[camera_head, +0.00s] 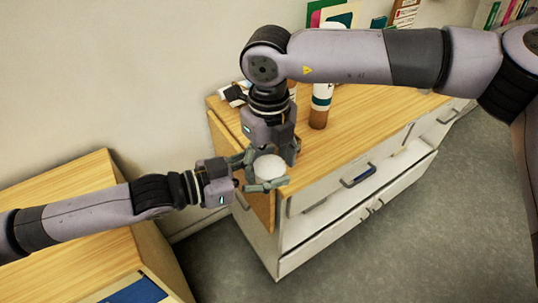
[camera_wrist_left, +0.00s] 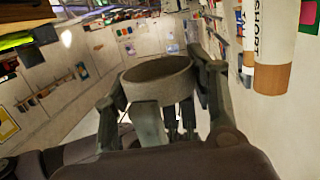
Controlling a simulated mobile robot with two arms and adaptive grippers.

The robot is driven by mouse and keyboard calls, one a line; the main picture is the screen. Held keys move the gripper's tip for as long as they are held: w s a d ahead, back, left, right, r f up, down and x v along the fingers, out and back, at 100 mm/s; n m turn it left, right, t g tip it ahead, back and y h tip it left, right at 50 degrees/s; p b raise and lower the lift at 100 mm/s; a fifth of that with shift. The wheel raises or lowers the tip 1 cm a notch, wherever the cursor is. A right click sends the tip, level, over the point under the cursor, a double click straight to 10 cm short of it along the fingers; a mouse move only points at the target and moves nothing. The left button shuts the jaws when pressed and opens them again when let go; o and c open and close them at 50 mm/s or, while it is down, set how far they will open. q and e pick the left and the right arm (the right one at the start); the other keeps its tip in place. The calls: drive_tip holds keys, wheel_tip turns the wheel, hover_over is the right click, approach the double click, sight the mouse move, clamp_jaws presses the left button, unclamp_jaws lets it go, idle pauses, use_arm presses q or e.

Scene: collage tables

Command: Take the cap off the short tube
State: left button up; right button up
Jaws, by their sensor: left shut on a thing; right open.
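A white tube with a teal band and a brown lower end (camera_head: 322,98) stands upright on the wooden cabinet top. The left wrist view shows a tube lettered "SHO..." with a brown end (camera_wrist_left: 272,78); its top is out of frame. My left gripper (camera_head: 262,176) is shut on a short, wide round piece (camera_head: 270,168), pale on top. It looks grey and drum-like in the left wrist view (camera_wrist_left: 158,82); I cannot tell whether it is a cap. My right gripper (camera_head: 271,158) points down, open, close around the same piece. Contact there is unclear.
The wooden cabinet top (camera_head: 352,128) has free room right of the tube. A partly open drawer (camera_head: 355,175) sticks out at its front. Coloured folders (camera_head: 335,14) stand behind. Another wooden surface (camera_head: 60,190) lies at left, below my left arm.

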drive_tip(key=shift+c, duration=0.5)
drive_tip(key=c, duration=0.8)
use_arm(q)
drive_tip(key=o, duration=1.4)
drive_tip(key=shift+c, duration=0.2)
use_arm(e)
drive_tip(key=shift+o, duration=0.2)
